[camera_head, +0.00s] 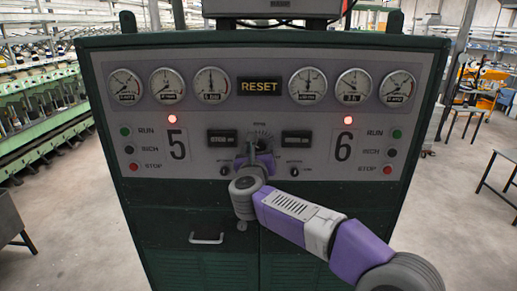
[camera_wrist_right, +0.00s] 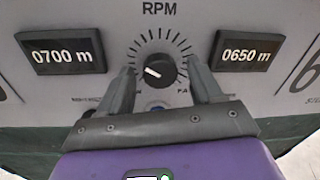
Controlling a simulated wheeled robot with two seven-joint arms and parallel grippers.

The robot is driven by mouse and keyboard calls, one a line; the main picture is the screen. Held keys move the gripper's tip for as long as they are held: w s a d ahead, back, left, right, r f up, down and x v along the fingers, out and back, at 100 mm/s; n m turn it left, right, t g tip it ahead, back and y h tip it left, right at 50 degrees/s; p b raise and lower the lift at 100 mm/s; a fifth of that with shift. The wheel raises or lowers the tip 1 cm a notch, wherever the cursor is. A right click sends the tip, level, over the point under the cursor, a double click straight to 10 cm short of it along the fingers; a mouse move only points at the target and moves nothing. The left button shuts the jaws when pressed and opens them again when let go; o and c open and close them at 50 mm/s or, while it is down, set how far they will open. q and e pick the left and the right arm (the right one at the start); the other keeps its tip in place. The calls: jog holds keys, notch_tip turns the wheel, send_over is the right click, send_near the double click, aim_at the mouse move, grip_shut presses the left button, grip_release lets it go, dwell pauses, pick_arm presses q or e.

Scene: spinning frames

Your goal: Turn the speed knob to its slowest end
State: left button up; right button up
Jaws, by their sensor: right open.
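The speed knob (camera_wrist_right: 158,71) is a round black knob on the grey panel, under the letters RPM and inside a fan of dark tick marks. In the head view my right gripper (camera_head: 257,155) covers the knob. The end labels of the scale are partly hidden by the fingers. My left gripper is out of view.
Displays reading 0700 m (camera_wrist_right: 62,54) and 0650 m (camera_wrist_right: 246,51) flank the knob. A drawer handle (camera_head: 207,238) juts out below.

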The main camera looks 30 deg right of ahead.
jog(key=c, duration=1.1)
jog(key=shift+o, duration=0.2)
jog(key=shift+n, duration=0.3)
jog(key=n, duration=0.3)
jog(key=shift+n, duration=0.3)
jog(key=n, duration=0.3)
jog(key=shift+n+t, duration=0.3)
jog(key=n, duration=0.4)
jog(key=shift+p, duration=0.3)
jog(key=shift+s+n+t+y+p, duration=0.1)
jog(key=shift+n+t+y+p, duration=0.3)
jog(key=shift+n, duration=1.7)
jog(key=shift+d, duration=0.1)
